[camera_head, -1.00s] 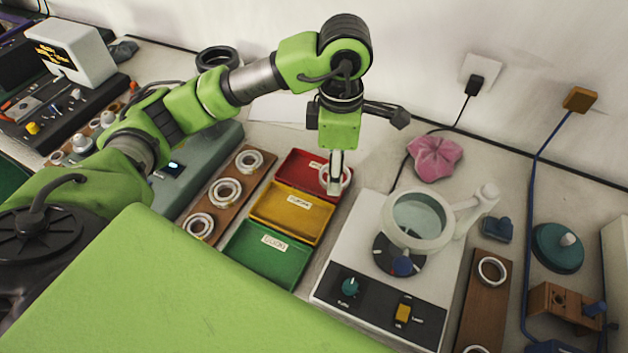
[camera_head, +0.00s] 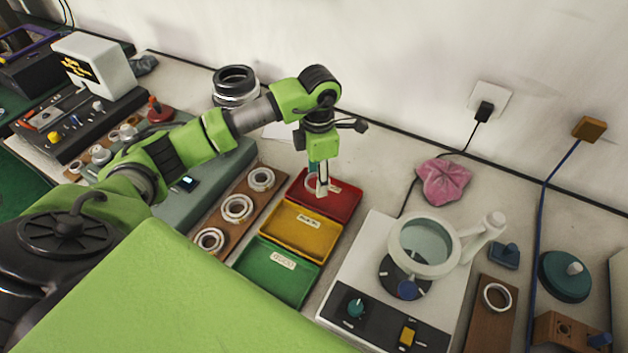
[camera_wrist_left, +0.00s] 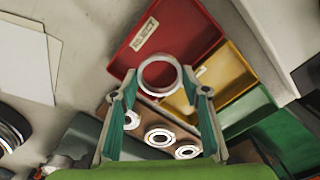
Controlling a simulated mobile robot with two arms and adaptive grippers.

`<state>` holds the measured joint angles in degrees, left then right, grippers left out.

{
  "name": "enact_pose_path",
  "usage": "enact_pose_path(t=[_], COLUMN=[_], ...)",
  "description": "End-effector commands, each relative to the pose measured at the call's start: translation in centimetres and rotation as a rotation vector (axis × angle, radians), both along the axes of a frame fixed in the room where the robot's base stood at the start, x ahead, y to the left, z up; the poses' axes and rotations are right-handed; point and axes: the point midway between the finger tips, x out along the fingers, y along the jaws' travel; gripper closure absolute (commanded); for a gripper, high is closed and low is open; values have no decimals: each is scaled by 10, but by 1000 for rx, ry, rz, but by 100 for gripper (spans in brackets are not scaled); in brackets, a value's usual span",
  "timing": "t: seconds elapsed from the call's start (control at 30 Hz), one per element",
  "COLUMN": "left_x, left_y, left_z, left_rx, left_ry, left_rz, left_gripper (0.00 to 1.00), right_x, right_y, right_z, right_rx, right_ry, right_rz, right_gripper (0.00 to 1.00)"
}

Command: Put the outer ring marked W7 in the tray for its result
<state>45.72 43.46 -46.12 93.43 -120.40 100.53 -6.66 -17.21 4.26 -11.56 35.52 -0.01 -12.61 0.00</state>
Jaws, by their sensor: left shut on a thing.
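My left gripper (camera_head: 320,190) is shut on a pale metal ring (camera_head: 311,186) over the red tray (camera_head: 345,205). In the left wrist view the ring (camera_wrist_left: 160,94) sits between the two fingertips (camera_wrist_left: 160,76), and the red tray (camera_wrist_left: 190,32) is behind it with a label reading REJECT. I cannot tell whether the ring touches the tray floor, and no W7 mark is readable. The yellow tray (camera_head: 292,231) and green tray (camera_head: 262,282) follow in a row toward the front, each with a label. My right gripper is not in view.
A wooden rack (camera_head: 222,225) with several rings stands left of the trays. A white device with a magnifier (camera_head: 426,246) stands close on their right. Another wooden rack with a ring (camera_head: 497,297) is further right. A pink cloth-like item (camera_head: 444,181) lies behind.

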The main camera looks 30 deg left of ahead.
Motion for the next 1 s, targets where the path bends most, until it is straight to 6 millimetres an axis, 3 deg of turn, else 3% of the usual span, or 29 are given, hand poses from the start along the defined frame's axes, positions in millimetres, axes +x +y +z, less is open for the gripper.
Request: enact_pose_path(t=[0.3,0.5,0.9,0.93,1.0], left_x=[10,9,10,10,10], left_y=[18,16,16,16,16], left_z=[-25,-50,-58,-57,-57], left_rx=[-1,-2,-1,-1,-1], left_ry=[2,1,-2,-2,-1], left_rz=[0,-1,-2,-2,-2], left_gripper=[81,81,81,53,41], right_x=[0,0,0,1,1], right_y=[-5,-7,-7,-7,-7], right_z=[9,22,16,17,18], right_rx=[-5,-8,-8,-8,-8], right_ry=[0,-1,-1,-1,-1], right_rz=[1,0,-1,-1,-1], right_gripper=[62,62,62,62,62])
